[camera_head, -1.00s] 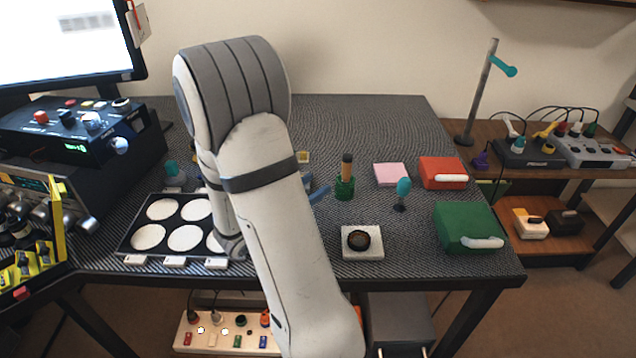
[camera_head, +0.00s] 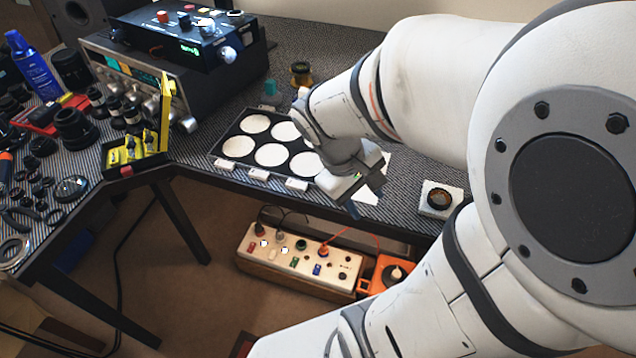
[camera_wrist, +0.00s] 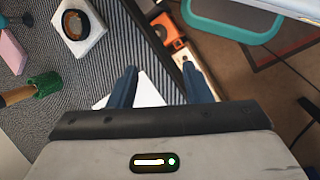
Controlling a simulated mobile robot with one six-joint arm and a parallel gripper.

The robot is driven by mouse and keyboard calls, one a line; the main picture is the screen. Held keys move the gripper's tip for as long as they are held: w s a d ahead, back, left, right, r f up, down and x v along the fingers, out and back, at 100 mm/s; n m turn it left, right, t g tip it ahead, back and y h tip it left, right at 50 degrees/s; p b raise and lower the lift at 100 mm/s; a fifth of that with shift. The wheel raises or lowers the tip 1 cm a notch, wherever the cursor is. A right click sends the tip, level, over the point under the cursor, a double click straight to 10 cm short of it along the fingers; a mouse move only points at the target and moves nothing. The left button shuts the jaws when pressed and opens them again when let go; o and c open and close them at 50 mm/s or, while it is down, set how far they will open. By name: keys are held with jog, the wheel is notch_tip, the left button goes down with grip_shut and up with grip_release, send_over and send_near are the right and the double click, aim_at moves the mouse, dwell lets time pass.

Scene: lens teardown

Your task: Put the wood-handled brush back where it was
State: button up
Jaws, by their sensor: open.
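A wood handle (camera_wrist: 14,97) sticks out of a green cup-like piece (camera_wrist: 47,84) at the left of the wrist view. I take this to be the wood-handled brush; whether the green part is a holder or part of the brush is not clear. My arm hides that area in the head view. My gripper (camera_wrist: 160,82) is open, with nothing between its fingers, and is well apart from the brush. In the head view my gripper (camera_head: 358,196) hangs over the table's front edge, beside the tray.
A black tray with white round wells (camera_head: 228,163) lies left of my gripper. A white block (camera_head: 430,210) with a dark ring (camera_head: 440,199) sits to its right. A white sheet (camera_wrist: 150,94) lies beneath the fingers. A power strip (camera_head: 300,268) and orange device (camera_head: 377,283) sit below.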

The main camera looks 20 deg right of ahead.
jog(key=w+a+r+m+t+y, duration=0.1)
jog(key=a+r+m+t+y, duration=0.2)
jog(key=a, duration=0.5)
jog(key=shift+w+y, duration=0.15)
jog(key=shift+y, duration=0.45)
jog(key=shift+d, duration=0.1)
